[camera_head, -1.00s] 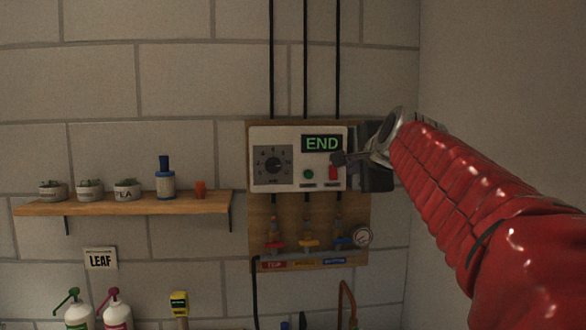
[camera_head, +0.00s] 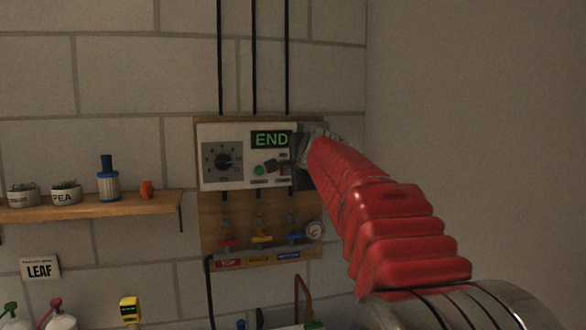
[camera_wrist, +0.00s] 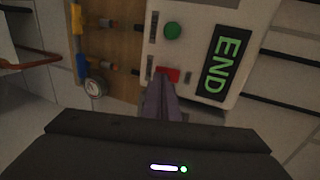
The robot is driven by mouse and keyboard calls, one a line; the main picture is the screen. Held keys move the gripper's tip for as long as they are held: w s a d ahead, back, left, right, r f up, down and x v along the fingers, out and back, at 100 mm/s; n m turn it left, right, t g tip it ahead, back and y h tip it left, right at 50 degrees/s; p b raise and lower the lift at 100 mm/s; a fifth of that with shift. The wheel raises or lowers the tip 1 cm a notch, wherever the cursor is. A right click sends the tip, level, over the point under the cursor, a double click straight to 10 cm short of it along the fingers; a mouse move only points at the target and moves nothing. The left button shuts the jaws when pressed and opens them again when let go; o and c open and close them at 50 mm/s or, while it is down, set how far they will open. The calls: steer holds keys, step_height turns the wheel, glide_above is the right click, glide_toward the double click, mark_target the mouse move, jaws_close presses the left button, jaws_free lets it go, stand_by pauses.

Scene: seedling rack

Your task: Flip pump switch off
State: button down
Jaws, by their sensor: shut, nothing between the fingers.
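The white control box (camera_head: 208,178) hangs on a wooden board on the wall, with a lit green END display (camera_head: 270,139), a dial (camera_head: 223,161) and a green button (camera_head: 259,170). My gripper (camera_head: 272,166) is shut and empty in front of the box's lower right part, just right of the green button. The red switch is hidden behind it in the head view. In the wrist view, the red switch (camera_wrist: 172,74) shows right at the tips of my shut gripper (camera_wrist: 159,78); I cannot tell whether they touch. The green button (camera_wrist: 172,30) lies beyond.
Below the box are several coloured valves (camera_head: 262,238) and a round gauge (camera_head: 314,230). A wooden shelf (camera_head: 130,203) with pots and a blue-capped bottle (camera_head: 108,180) is at left. A bare wall (camera_head: 470,130) stands to the right.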

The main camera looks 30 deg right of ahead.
steer(key=shift+w+d+f, duration=0.1)
steer(key=shift+w, duration=0.25)
steer(key=shift+w+f, duration=0.25)
stand_by(0.3)
